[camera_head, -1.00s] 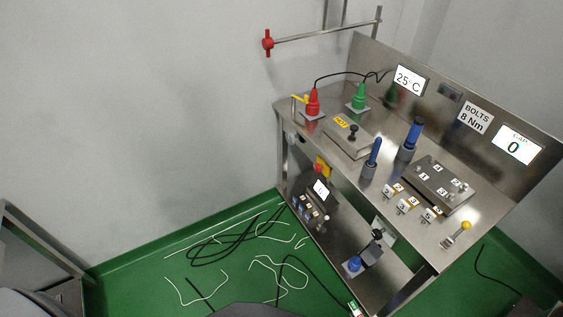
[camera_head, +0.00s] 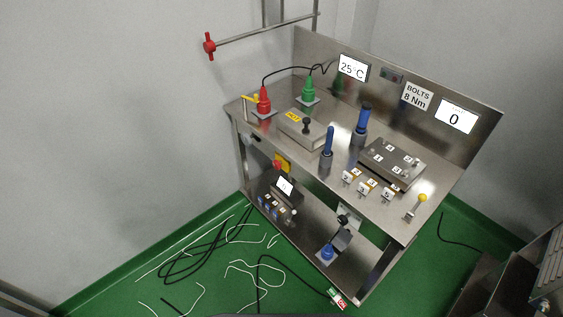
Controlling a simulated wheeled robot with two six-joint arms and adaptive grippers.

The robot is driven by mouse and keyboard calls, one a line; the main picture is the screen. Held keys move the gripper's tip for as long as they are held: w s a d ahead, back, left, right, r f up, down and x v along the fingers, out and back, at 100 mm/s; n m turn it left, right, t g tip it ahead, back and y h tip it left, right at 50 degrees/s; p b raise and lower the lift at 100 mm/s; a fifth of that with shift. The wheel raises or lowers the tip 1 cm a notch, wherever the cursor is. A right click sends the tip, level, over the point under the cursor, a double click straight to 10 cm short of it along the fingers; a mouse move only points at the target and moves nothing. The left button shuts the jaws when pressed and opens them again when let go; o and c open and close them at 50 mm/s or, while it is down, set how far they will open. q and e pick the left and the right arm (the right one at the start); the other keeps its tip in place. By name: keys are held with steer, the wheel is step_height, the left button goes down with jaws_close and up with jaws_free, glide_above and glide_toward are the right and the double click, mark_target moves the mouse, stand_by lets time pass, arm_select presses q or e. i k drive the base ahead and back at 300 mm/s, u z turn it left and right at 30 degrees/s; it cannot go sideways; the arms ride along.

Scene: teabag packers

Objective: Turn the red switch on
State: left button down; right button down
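A red rotary knob on a yellow plate (camera_head: 282,164) is on the front of the steel workbench, below the tabletop edge at its left part. The knob is small, and I cannot tell its on or off position. A box with red and green parts (camera_head: 337,298) lies on the floor at a cable end, too small to read. Neither of my grippers is in view.
The steel workbench (camera_head: 225,108) carries red (camera_head: 264,101) and green (camera_head: 308,91) plugs, blue-handled tools (camera_head: 327,142) and a numbered plate (camera_head: 392,160). A red valve handle (camera_head: 209,46) is on a pipe. Loose cables (camera_head: 190,262) lie on the green floor. Metal equipment (camera_head: 535,270) stands lower right.

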mark_target(277, 164)
steer(key=z, duration=0.25)
steer(key=i, duration=0.85)
steer(key=z, duration=0.8)
